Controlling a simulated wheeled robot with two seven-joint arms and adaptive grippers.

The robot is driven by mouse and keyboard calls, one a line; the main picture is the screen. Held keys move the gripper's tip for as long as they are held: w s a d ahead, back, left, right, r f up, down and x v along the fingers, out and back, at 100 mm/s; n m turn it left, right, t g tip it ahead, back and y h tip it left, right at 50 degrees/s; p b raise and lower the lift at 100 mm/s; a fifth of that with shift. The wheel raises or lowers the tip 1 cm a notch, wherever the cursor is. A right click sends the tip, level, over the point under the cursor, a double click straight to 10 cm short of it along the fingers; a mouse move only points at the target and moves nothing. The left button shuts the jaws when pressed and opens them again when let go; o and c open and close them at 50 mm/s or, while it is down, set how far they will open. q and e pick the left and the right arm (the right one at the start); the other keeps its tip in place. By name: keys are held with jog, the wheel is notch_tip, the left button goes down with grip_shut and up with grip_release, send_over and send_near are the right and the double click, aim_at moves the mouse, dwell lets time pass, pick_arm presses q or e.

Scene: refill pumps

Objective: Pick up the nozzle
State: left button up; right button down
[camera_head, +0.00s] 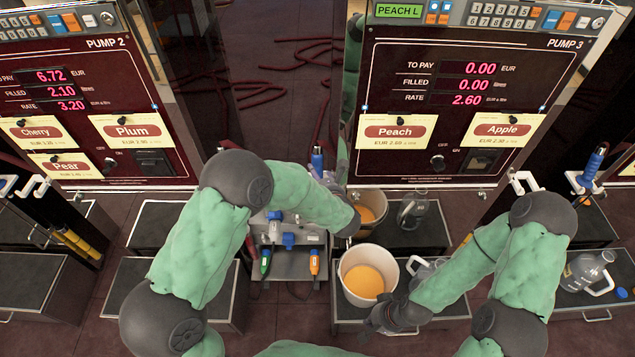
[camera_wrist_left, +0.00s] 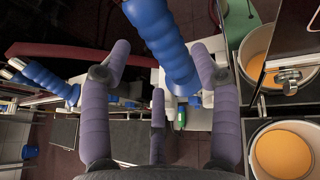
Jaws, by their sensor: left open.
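A blue-gripped nozzle (camera_head: 317,158) stands upright at the pump front in the head view, just beyond my left gripper (camera_head: 328,178). In the left wrist view the blue ribbed nozzle handle (camera_wrist_left: 160,35) extends down between the open purple fingers of my left gripper (camera_wrist_left: 162,62). The fingers do not appear closed on it; whether they touch it is unclear. A second blue ribbed handle (camera_wrist_left: 42,78) lies left of the fingers. My right gripper (camera_head: 395,316) is low beside a white bucket (camera_head: 347,290) of orange liquid; its fingers are too dark to read.
Pump 2 (camera_head: 70,120) and Pump 3 (camera_head: 465,115) stand behind. A grey stand (camera_head: 289,262) holds a green nozzle (camera_head: 265,262) and an orange nozzle (camera_head: 314,262). Another orange-filled bucket (camera_head: 370,198) and a clear jug (camera_head: 412,210) are behind. Red hoses (camera_head: 272,95) lie on the floor.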

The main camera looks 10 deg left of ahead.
pick_arm(q)
jog(key=b+x, duration=0.1)
jog(key=x, duration=0.3)
jog(key=shift+w+a+b, duration=0.1)
jog(key=shift+w+b, duration=0.25)
jog(key=shift+b, duration=0.05)
jog(key=shift+w+a, duration=0.1)
jog(key=shift+w, duration=0.2)
jog(key=c, duration=1.1)
